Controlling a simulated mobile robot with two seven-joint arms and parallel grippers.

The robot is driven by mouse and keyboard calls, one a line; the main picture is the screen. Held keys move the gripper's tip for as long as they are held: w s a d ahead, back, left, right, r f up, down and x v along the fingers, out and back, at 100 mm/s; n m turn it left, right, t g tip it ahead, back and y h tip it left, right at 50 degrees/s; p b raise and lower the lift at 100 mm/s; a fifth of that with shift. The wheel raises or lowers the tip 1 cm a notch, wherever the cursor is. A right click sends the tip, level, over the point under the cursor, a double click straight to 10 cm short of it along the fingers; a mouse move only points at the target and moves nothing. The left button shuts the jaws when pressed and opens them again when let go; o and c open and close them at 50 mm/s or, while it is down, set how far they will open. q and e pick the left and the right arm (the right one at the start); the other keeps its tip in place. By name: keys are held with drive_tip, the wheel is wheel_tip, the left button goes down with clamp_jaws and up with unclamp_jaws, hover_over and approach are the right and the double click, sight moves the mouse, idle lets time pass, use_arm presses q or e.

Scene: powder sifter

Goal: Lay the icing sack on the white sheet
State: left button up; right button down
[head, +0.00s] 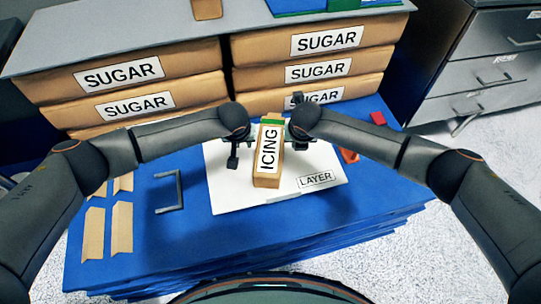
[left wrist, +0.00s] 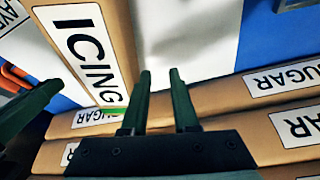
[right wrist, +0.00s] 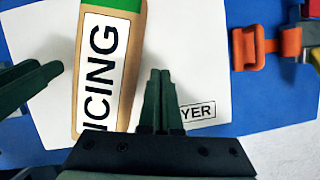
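The icing sack (head: 268,160), a tan block with a white ICING label and a green end, is over the middle of the white sheet (head: 230,195), between my two grippers. I cannot tell whether it rests on the sheet. The sheet lies on the blue table and has a LAYER label. My left gripper (left wrist: 159,72) is beside the sack's left side, with a small empty gap between its fingers. My right gripper (right wrist: 161,72) is on the sack's right side, its fingers together with nothing between them. The sack also shows in both wrist views (left wrist: 88,45) (right wrist: 105,65). Contact with the sack is unclear.
Stacked sugar sacks (head: 125,90) stand behind the table under a grey shelf (head: 130,35). Tan pieces (head: 121,228) and a grey handle-shaped frame (head: 180,190) lie on the left. A red block (head: 378,118) and an orange piece (right wrist: 262,47) are to the right. The table's front is clear.

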use_arm(q)
drive_tip(key=shift+a+f, duration=0.1)
use_arm(e)
drive_tip(key=c, duration=1.1)
unclamp_jaws()
drive_tip(key=shift+d, duration=0.1)
drive_tip(key=shift+s+r, duration=0.1)
drive_tip(key=shift+r, duration=0.25)
use_arm(q)
drive_tip(key=v, duration=1.2)
use_arm(e)
drive_tip(key=v, duration=1.1)
drive_tip(key=shift+s+r, duration=0.1)
